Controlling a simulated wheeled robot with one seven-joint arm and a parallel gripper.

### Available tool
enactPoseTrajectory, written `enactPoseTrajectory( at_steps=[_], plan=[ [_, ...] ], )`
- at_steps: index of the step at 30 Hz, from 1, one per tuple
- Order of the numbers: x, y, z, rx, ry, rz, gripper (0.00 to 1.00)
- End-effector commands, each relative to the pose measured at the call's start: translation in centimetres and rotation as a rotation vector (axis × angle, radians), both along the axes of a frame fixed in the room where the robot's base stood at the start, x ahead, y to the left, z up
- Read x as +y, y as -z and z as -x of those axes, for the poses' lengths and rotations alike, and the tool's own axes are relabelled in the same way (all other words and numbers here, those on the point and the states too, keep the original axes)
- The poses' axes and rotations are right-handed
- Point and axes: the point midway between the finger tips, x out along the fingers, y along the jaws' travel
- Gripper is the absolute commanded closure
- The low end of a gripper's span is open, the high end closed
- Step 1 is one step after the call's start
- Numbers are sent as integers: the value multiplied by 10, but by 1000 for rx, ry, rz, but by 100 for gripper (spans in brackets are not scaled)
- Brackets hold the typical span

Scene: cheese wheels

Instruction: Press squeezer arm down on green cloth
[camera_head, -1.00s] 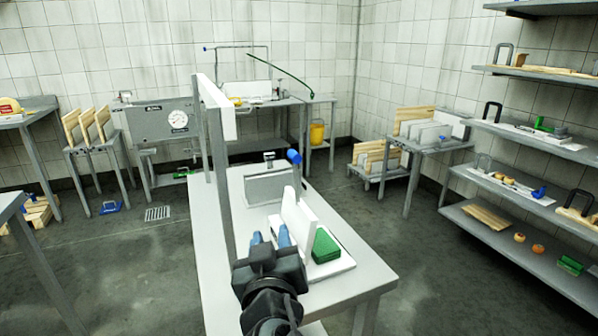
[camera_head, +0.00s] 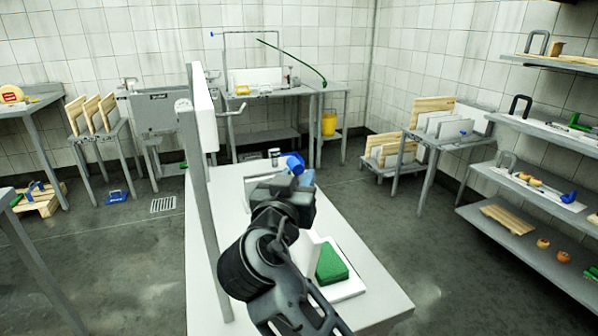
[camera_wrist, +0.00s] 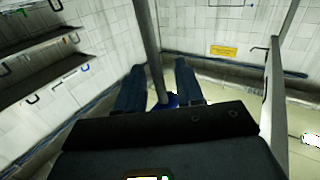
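In the head view the green block-like cloth (camera_head: 331,264) lies on a white base (camera_head: 348,287) beside an upright white plate, on the metal table. A blue-tipped handle (camera_head: 293,162) stands out farther back on the table; I take it for the squeezer arm. My gripper (camera_head: 306,180) is just in front of this handle and partly hides it. In the wrist view my gripper's two blue fingers (camera_wrist: 159,88) are spread apart. A grey bar (camera_wrist: 149,45) with a blue end (camera_wrist: 166,101) shows between them. I cannot tell whether they touch it.
A tall grey post (camera_head: 197,190) with a white panel (camera_head: 204,108) stands along the table's left side, close to my arm. Shelves (camera_head: 535,180) stand at the right. The table's front right corner (camera_head: 385,300) is clear.

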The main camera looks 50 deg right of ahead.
Motion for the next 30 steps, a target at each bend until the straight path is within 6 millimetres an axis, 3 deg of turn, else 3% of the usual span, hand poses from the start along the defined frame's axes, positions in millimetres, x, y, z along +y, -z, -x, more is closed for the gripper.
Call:
enactPoseTrajectory(
  at_steps=[6, 14, 25, 30],
  plan=[
    [-14, 0, -5, 1, 1, 0, 63],
    [-14, 0, -6, 1, -1, 0, 64],
    [-14, 0, -6, 1, -1, 0, 99],
    [-14, 0, -6, 1, -1, 0, 100]
  ],
)
